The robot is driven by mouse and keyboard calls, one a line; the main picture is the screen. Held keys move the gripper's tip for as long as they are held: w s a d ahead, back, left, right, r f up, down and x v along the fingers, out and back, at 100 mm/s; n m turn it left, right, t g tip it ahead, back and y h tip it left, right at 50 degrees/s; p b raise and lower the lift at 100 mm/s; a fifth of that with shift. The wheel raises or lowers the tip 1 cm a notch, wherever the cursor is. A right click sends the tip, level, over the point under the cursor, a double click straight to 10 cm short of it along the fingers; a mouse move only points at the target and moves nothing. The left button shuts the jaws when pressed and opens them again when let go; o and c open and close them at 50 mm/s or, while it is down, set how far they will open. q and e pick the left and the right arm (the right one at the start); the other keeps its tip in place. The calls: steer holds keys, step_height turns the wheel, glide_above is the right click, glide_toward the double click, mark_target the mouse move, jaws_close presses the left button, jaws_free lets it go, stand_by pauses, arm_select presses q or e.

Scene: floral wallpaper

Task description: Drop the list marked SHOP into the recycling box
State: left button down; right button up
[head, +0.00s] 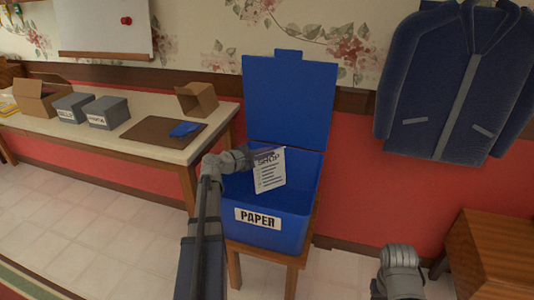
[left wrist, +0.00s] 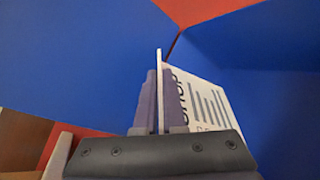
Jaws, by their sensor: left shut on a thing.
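The box's lid (head: 290,100) stands up at the back. In the left wrist view the list (left wrist: 205,105) is pinched between the purple fingers (left wrist: 160,100), with blue box walls around. My right gripper is at the lower right (head: 400,275); its fingers cannot be made out.
The box stands on a small wooden stand (head: 292,262). A long table (head: 110,135) at left bears grey boxes (head: 105,112), cardboard boxes (head: 197,98) and a brown board (head: 160,132) with a blue item. A blue jacket (head: 440,85) hangs at right above a wooden cabinet (head: 495,250).

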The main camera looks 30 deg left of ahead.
arm_select(q)
steer(key=c, duration=0.9)
jaws_free()
steer(key=p+v, duration=0.1)
steer(key=v, duration=0.6)
steer(key=shift+s+a+r, duration=0.1)
steer(key=shift+s+a, duration=0.05)
steer(key=shift+s, duration=0.2)
